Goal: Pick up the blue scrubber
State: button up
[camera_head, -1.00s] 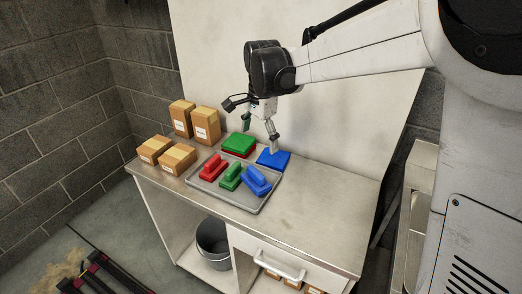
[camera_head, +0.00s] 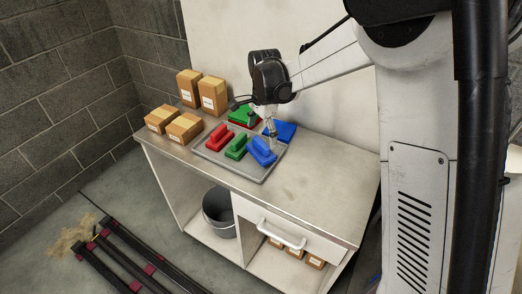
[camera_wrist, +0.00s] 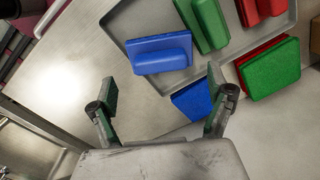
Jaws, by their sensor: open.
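The blue scrubber (camera_head: 262,151) lies at the right end of a grey tray (camera_head: 238,171), beside the green scrubber (camera_head: 236,146) and the red scrubber (camera_head: 219,137). In the wrist view the blue scrubber (camera_wrist: 159,54) has a raised handle and lies ahead of my gripper (camera_wrist: 165,105). My gripper is open and empty, its fingers apart. In the head view my gripper (camera_head: 262,130) hangs above the back right of the tray, near the blue scrubber. I cannot tell there whether it touches anything.
Blue pads (camera_head: 284,130) lie behind the tray, next to green and red pads (camera_head: 243,115). Several cardboard boxes (camera_head: 184,127) stand at the left. The right part of the table (camera_head: 320,190) is clear. A wall panel stands behind.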

aim_at(261, 142)
notch_tip(261, 142, down, 5)
jog(key=shift+a, duration=0.1)
dwell(0.3)
jog(key=c, duration=1.4)
jog(key=shift+r, duration=0.1)
jog(key=shift+r, duration=0.5)
jog(key=r, duration=0.2)
jog(key=a+r, duration=0.1)
jog(key=shift+s+r, duration=0.3)
jog(key=shift+r, duration=0.05)
jog(key=s+a+r, duration=0.6)
jog(key=a, duration=0.2)
jog(key=shift+a+b, duration=0.3)
jog(key=shift+b, duration=0.05)
